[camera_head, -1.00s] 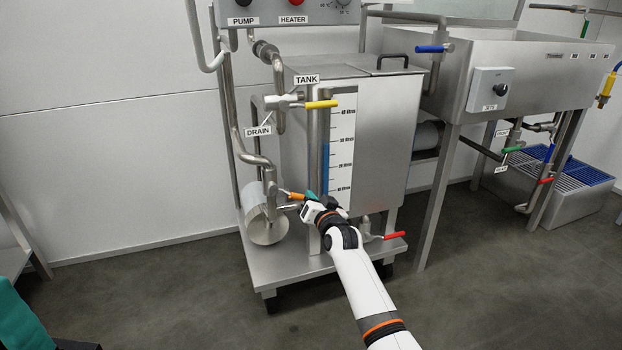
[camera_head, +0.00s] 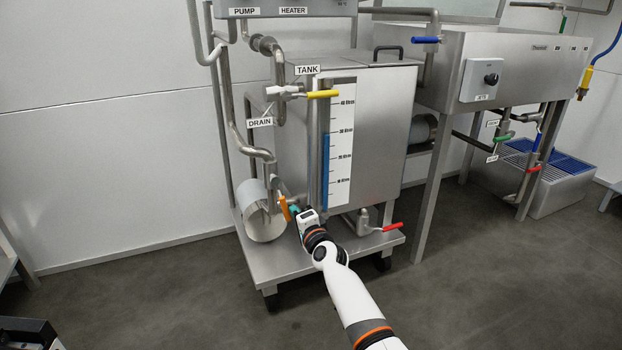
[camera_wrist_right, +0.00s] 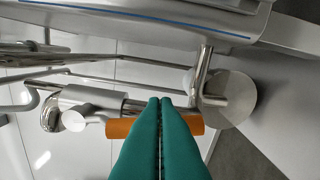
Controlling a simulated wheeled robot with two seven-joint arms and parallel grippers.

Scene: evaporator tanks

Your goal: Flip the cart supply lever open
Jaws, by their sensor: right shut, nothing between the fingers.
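An orange lever (camera_head: 285,208) sits low on the cart's pipework, between the round pump body and the tank; I take it for the supply lever, though no label shows on it. It points steeply up and down in the head view. My right gripper (camera_head: 295,211) is at its right side, shut and empty. In the right wrist view the teal fingertips (camera_wrist_right: 160,102) lie together over the orange handle (camera_wrist_right: 120,128) and hide its middle. I cannot tell whether they touch it. Part of my left gripper (camera_head: 30,335) shows at the lower left edge; its fingers are not visible.
The steel tank (camera_head: 375,130) stands on the wheeled cart (camera_head: 285,264). A yellow lever (camera_head: 323,94) is above, and a red lever (camera_head: 393,227) is at the cart's right. The pump body (camera_head: 262,215) is just left of the orange lever. The floor in front is clear.

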